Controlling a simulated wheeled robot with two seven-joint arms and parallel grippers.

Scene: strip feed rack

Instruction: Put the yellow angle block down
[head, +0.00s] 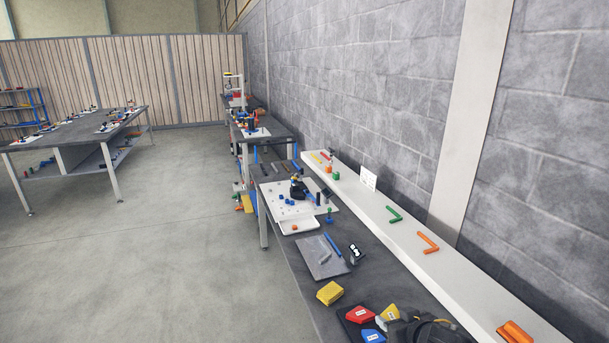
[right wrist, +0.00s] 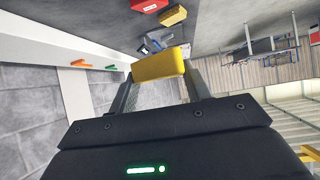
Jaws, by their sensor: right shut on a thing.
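The yellow angle block (head: 389,313) shows at the bottom of the head view, against the dark fingers of my right gripper (head: 396,322). In the right wrist view the yellow block (right wrist: 158,65) sits between the two fingers of my right gripper (right wrist: 161,78), which is shut on it. A red block (head: 360,315) and a blue block (head: 373,336), both with white labels, lie to its left in the head view on a dark holder. I cannot tell whether the yellow block touches anything below. My left gripper is not in view.
A plain yellow block (head: 329,292) lies on the dark table further left. A grey tray (head: 311,262) with a blue tool stands behind it. A white ledge (head: 435,270) with green and orange angle pieces runs along the wall to the right.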

